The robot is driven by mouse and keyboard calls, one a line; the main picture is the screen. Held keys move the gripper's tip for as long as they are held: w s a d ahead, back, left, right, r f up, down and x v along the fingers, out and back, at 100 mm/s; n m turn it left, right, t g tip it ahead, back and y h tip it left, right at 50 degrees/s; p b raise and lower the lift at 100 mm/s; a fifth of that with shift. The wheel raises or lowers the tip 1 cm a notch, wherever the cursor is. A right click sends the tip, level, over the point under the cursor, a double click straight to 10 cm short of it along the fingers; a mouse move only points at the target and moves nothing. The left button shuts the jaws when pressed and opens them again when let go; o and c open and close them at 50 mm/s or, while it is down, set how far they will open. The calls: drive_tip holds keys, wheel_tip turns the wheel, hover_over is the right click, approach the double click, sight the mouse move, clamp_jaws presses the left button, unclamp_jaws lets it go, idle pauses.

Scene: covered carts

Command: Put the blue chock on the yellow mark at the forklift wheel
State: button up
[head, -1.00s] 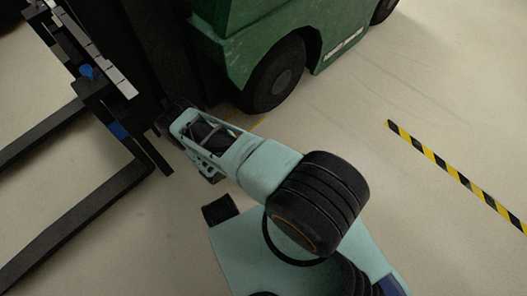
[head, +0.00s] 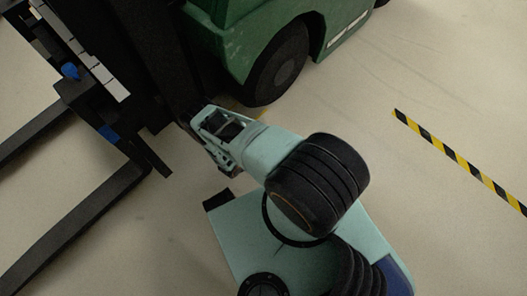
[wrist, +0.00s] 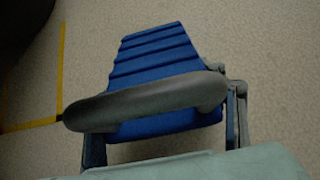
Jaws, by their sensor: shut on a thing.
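The blue chock (wrist: 155,52), ribbed and wedge-shaped, fills the middle of the wrist view. My gripper (wrist: 160,105) is shut on it; a dark grey rounded bar crosses in front of the chock. In the head view my gripper (head: 205,135) is low beside the forklift, and I cannot make out the chock there. The yellow mark (wrist: 62,70) is a thin line with a corner on the floor, left of and apart from the chock. A bit of it shows in the head view (head: 240,108) near the forklift wheel (head: 278,72). A dark round shape, probably that wheel, fills the wrist view's upper left corner.
The green forklift (head: 240,35) stands at the top, with its dark mast and forks (head: 75,225) to the left of my gripper. A yellow-black striped tape (head: 460,160) lies at the right. The floor between tape and wheel is clear.

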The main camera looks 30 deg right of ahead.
drive_tip(key=shift+w+f, duration=0.15)
drive_tip(key=shift+w, duration=0.05)
drive_tip(key=o, duration=2.1)
drive_tip(key=shift+s, duration=0.1)
